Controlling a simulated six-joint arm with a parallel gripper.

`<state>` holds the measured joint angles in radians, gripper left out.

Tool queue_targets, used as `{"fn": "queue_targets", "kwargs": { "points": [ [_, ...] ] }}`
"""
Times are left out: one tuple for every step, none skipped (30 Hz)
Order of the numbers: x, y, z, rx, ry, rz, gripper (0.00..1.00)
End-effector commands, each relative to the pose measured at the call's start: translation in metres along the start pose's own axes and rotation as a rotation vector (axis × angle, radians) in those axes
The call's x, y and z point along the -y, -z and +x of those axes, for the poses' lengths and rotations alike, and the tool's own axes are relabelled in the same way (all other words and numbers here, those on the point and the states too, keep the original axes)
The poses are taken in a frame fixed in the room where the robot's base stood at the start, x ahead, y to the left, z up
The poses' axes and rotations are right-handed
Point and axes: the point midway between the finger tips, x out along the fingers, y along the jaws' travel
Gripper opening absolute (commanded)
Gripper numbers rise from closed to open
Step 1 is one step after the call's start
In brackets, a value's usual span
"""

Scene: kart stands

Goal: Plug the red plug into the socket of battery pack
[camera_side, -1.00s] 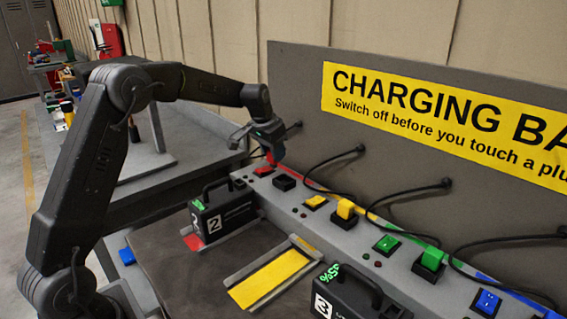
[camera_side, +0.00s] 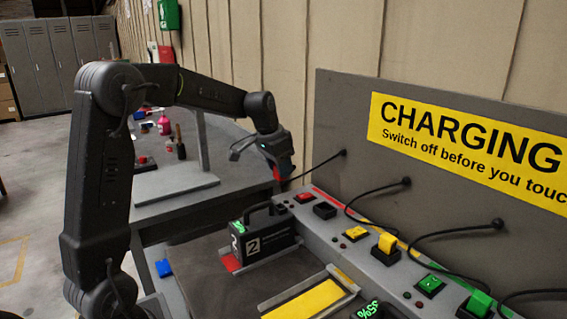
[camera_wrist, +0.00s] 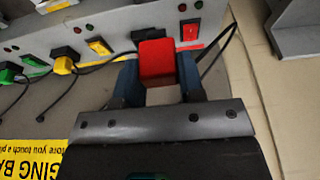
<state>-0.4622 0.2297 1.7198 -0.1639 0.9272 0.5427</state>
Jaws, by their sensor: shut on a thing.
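My gripper (camera_side: 276,160) is shut on the red plug (camera_side: 277,174) and holds it in the air near the far end of the charging bank. In the wrist view the red plug (camera_wrist: 157,62) sits between my two blue fingers (camera_wrist: 158,84). A black cable runs from the plug area to the back panel. The black battery pack (camera_side: 265,241), marked 2 with a handle and a green display, stands in the red bay, apart from and below the plug. I cannot make out its socket clearly.
The bank has a red switch (camera_side: 304,198), an empty black outlet (camera_side: 324,210), a yellow switch (camera_side: 356,232), yellow plug (camera_side: 387,243) and green plug (camera_side: 479,303). A yellow bay (camera_side: 310,300) is empty. Pack 3 (camera_side: 370,311) is partly cut off. Cables hang from the panel.

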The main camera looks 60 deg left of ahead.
Motion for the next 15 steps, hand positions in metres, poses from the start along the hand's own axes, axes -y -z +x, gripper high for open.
{"fn": "queue_targets", "kwargs": {
  "points": [
    [0.0,0.0,0.0,-0.001,0.0,0.0,0.12],
    [0.0,0.0,0.0,-0.001,0.0,0.0,0.12],
    [0.0,0.001,0.0,-0.001,0.0,0.0,0.12],
    [0.0,0.001,0.0,-0.001,0.0,0.0,0.12],
    [0.0,0.001,0.0,-0.001,0.0,0.0,0.12],
    [0.0,0.0,0.0,-0.001,0.0,0.0,0.12],
    [0.0,0.0,0.001,0.0,0.0,0.0,0.12],
    [0.0,0.0,0.001,0.0,0.0,0.0,0.12],
    [0.0,0.0,0.002,0.0,0.0,0.0,0.12],
    [0.0,-0.001,0.004,0.0,-0.001,0.0,0.12],
    [0.0,-0.001,0.005,0.0,-0.001,0.0,0.12],
    [0.001,-0.002,0.007,0.0,0.0,-0.001,0.12],
    [0.001,-0.002,0.01,0.0,0.0,-0.001,0.12],
    [0.0,-0.003,0.012,0.001,-0.001,-0.001,0.12],
    [0.0,-0.004,0.016,0.002,-0.001,-0.001,0.12]
  ]
}}
